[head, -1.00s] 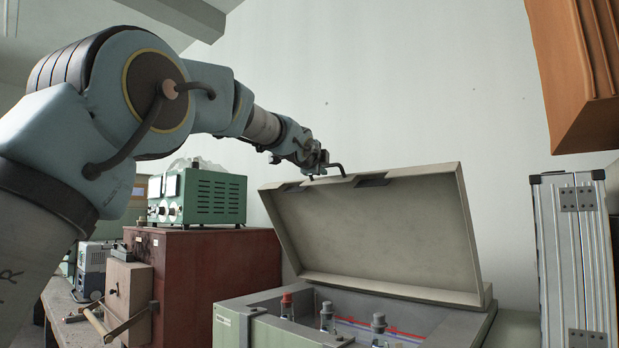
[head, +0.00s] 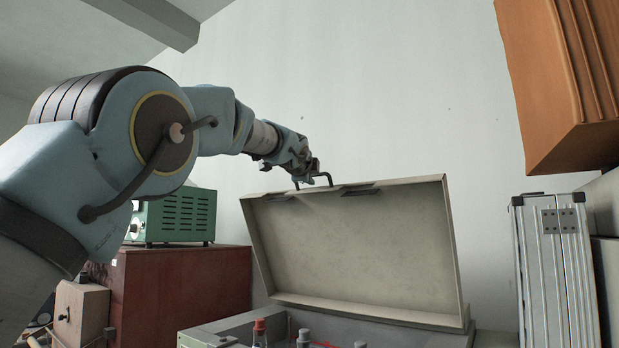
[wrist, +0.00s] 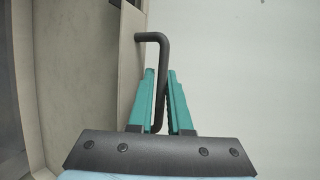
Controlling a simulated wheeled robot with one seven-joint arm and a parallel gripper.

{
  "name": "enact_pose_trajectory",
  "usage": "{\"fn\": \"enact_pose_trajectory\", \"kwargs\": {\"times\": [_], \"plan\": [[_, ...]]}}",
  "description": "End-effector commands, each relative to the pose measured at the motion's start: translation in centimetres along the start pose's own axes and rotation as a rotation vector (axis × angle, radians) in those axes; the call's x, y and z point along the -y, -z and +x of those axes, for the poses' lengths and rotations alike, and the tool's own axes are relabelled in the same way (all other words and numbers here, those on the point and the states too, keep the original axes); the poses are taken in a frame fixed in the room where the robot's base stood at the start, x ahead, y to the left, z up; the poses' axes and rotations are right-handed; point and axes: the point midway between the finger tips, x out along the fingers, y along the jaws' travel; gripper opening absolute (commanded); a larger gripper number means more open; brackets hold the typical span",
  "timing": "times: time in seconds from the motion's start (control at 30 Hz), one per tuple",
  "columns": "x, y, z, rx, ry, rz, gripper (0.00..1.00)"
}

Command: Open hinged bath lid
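The bath (head: 228,331) is a grey box at the bottom of the head view, partly cut off by the frame edge. Its beige hinged lid (head: 360,250) stands raised steeply, inner face showing. A dark bent handle (head: 326,176) sticks out at the lid's upper edge. My gripper (head: 310,172) is at this handle. In the wrist view, the two teal fingers of my gripper (wrist: 161,75) lie close on either side of the handle bar (wrist: 165,55) and appear shut on it. The lid (wrist: 125,55) is left of the fingers there.
Bottles with red and grey caps (head: 259,332) stand in the bath. A dark red cabinet (head: 185,285) with a green instrument (head: 180,217) is to the left. A silver case (head: 555,265) stands right of the lid, below an orange-brown box (head: 560,85). The wall behind is clear.

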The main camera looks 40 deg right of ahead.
Motion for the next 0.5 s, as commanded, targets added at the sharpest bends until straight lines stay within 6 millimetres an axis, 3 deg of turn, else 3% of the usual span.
{"fn": "enact_pose_trajectory", "kwargs": {"times": [0.33, 0.5], "plan": [[0.0, 0.0, -0.1, 0.0, 0.001, 0.001, 0.26], [-0.2, 0.0, -1.8, -0.001, 0.003, 0.0, 0.26]]}}
